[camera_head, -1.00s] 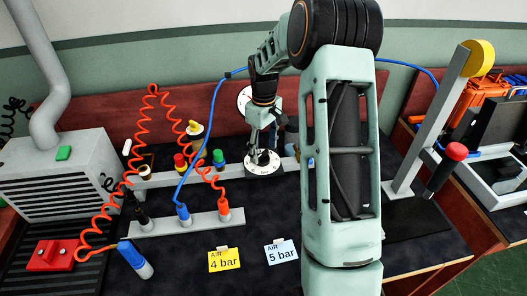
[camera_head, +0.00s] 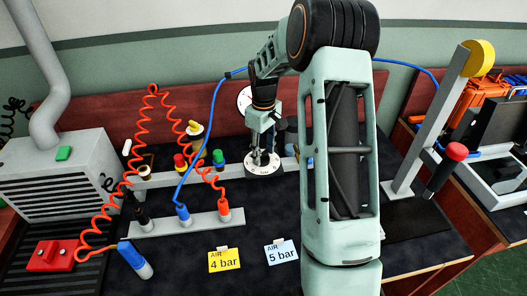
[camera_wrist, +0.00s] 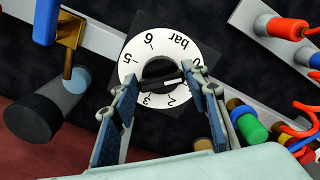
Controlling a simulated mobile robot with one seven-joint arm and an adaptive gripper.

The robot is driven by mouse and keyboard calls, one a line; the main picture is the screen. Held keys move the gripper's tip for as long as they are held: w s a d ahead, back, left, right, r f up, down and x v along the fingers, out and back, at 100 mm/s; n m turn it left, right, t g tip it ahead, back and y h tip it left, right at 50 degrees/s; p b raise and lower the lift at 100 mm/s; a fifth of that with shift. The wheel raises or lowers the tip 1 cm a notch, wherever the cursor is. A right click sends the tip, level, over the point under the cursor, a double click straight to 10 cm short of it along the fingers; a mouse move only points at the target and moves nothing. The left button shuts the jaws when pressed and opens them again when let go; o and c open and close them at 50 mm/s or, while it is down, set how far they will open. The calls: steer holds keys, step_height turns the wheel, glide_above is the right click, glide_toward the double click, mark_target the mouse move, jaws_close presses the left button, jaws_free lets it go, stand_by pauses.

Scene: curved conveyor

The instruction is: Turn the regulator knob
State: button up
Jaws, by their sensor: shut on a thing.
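The regulator knob (camera_wrist: 156,70) is black and sits at the middle of a round white dial (camera_wrist: 128,74) marked with numbers and "bar". A pale line crosses the knob; I cannot tell its exact reading. My gripper (camera_wrist: 163,77) is shut on the knob, with one blue-padded finger on each side. In the head view my gripper (camera_head: 262,149) points down onto the white dial (camera_head: 263,172) at the back of the bench, and its fingers hide most of the knob.
Left of the dial are coloured fittings, a blue hose (camera_head: 209,125) and a coiled orange hose (camera_head: 139,140). A grey post (camera_head: 428,125) stands to the right.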

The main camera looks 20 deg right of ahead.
steer(key=shift+m, duration=0.3)
steer(key=m, duration=0.6)
steer(key=shift+a+b, duration=0.2)
steer(key=shift+b, duration=0.1)
steer(key=m, duration=0.3)
steer(key=shift+m, duration=0.4)
steer(key=m, duration=0.3)
steer(key=shift+a+r+m, duration=0.1)
steer(key=shift+a+m, duration=0.05)
steer(key=shift+m, duration=0.25)
steer(key=m+p, duration=0.1)
steer(key=m, duration=0.5)
steer(key=shift+w+p, duration=0.2)
steer(key=shift+p, duration=0.15)
steer(key=m+p, duration=0.1)
steer(key=m, duration=0.4)
steer(key=shift+w+m+p, duration=0.15)
steer(key=shift+m+p, duration=0.15)
steer(key=shift+m, duration=0.1)
steer(key=o, duration=1.2)
steer(key=shift+c, duration=0.2)
